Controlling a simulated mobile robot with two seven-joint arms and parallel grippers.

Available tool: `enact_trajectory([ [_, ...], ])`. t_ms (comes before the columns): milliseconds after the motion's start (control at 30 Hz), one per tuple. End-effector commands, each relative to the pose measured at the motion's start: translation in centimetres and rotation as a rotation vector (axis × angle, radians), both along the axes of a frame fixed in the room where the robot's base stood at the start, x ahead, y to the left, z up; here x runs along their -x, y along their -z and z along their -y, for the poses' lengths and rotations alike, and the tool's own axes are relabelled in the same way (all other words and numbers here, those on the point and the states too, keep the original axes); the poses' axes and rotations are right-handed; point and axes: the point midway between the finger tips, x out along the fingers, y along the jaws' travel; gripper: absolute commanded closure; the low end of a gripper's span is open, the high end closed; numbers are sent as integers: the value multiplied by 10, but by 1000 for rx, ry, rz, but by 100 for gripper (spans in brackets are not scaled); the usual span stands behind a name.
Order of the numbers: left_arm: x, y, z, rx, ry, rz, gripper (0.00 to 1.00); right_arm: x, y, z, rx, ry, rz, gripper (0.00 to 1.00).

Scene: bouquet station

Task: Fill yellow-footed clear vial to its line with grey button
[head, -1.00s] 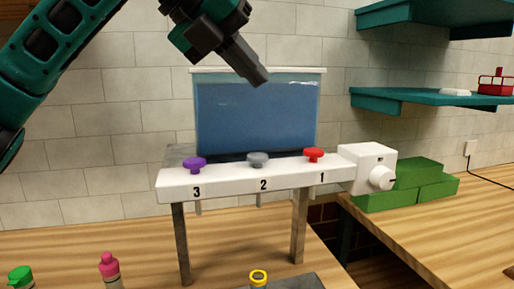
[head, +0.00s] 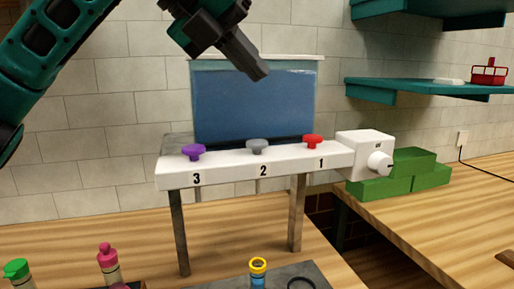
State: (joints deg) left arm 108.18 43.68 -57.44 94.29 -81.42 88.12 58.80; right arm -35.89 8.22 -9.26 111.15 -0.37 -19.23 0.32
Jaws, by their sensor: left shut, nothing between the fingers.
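The grey button (head: 257,146) sits in the middle of the white dispenser bar (head: 225,170), above the number 2. A small vial (head: 257,273) with a yellow ring at its top and a bluish body stands at the bottom edge, below the bar. Its lower part is cut off, so I cannot see its foot or a fill line. My left gripper (head: 258,72) is shut and empty, in front of the blue tank (head: 250,110) and above the grey button in the picture, apart from it. My right gripper is not in view.
A purple button (head: 193,151) and a red button (head: 312,140) flank the grey one. A white box with a knob (head: 366,155) is at the bar's right end, by green blocks (head: 415,172). Green-capped (head: 17,270) and pink-capped (head: 108,258) bottles stand front left.

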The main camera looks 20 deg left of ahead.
Motion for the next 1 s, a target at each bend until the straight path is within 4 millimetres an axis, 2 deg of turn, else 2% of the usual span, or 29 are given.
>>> enact_trajectory([
  [33, 0, 12, 0, -1, 0, -1, 100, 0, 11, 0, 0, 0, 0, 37],
  [300, 0, 52, 0, -1, -1, -2, 100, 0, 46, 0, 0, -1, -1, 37],
  [433, 0, 66, 0, -1, 0, -2, 100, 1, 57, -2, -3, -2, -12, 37],
  [767, 0, 72, 0, 1, -1, -1, 100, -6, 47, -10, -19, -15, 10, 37],
  [1000, 0, 72, 0, 0, -1, -2, 100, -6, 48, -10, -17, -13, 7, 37],
])
